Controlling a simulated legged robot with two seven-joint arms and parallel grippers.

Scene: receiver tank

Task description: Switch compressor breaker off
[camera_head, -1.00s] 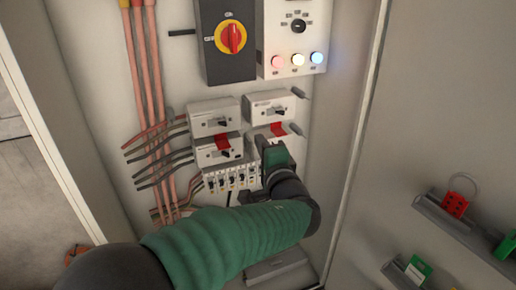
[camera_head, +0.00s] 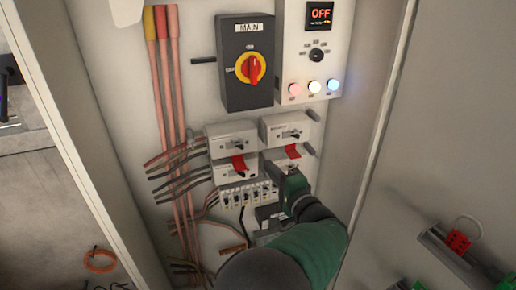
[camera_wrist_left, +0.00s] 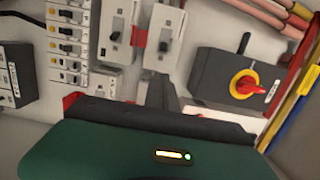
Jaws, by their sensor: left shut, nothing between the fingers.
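Two rows of white breakers with black levers are on the panel: upper left (camera_head: 231,138), upper right (camera_head: 286,129), lower left (camera_head: 235,168) and lower right (camera_head: 290,156). Red pieces show at the lower two. Their labels are too small to read, so I cannot tell which is the compressor breaker. My left gripper (camera_head: 271,168) is shut and empty, in front of the lower right breaker and partly covering it. Contact is unclear. In the left wrist view its dark fingers (camera_wrist_left: 158,94) point toward white breakers (camera_wrist_left: 165,38). My right gripper is not in view.
Above is the main switch (camera_head: 250,68), a red and yellow knob on a dark box, beside a control box (camera_head: 317,57) with an OFF display. Small breakers (camera_head: 248,196) sit below. Cables run down the left. Lockout holders (camera_head: 445,250) are at right.

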